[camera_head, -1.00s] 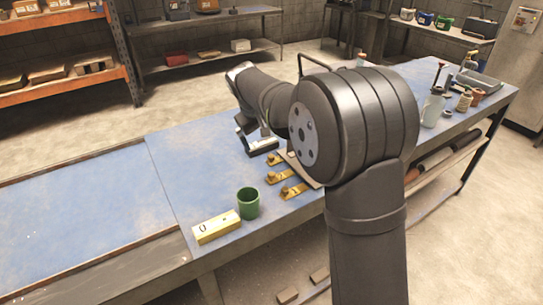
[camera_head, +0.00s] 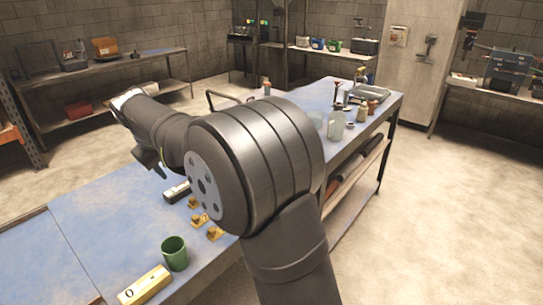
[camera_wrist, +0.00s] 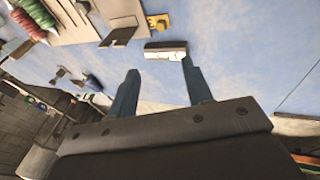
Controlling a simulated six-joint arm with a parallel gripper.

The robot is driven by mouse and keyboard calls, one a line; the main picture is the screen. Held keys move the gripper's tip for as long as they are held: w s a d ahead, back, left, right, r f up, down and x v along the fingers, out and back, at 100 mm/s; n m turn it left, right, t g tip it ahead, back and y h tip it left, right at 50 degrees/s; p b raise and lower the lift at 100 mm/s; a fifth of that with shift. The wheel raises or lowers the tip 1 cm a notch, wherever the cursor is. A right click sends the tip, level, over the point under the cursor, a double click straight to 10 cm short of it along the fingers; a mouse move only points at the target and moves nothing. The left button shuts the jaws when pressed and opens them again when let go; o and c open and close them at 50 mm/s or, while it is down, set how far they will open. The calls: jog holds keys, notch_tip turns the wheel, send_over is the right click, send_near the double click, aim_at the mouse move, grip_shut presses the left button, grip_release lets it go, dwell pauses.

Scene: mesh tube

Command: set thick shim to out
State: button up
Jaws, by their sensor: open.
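My gripper (camera_wrist: 159,66) is open and empty in the wrist view, its two dark blue fingers spread over the blue bench. A small block with a black side and a white marked face (camera_wrist: 166,50) lies just beyond the fingertips, nearer the right one; I cannot tell whether they touch. The same block shows in the head view (camera_head: 177,192), just beyond my gripper (camera_head: 158,170), which my arm partly covers. Small brass pieces with knobs (camera_head: 198,219) lie near it; one shows in the wrist view (camera_wrist: 158,21). I cannot tell which piece is the thick shim.
A green cup (camera_head: 174,254) and a yellow block marked 0 (camera_head: 146,287) stand near the bench's front edge. Cups, bottles and a grey tray (camera_head: 368,92) crowd the bench's far end. The blue bench surface (camera_head: 110,215) left of the pieces is clear.

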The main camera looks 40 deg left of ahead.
jog(key=w+a+f+m, duration=0.1)
jog(key=w+f+m, duration=0.1)
jog(key=f, duration=0.3)
jog(key=w+a+f+m, duration=0.1)
jog(key=w+f+m, duration=0.1)
jog(key=f+m, duration=0.2)
jog(key=w+a+f+m+y, duration=0.1)
jog(key=w+f+m, duration=0.1)
jog(key=f, duration=0.6)
jog(key=shift+a+m+g, duration=0.15)
jog(key=shift+m+g, duration=0.25)
jog(key=shift+m, duration=0.3)
grip_shut()
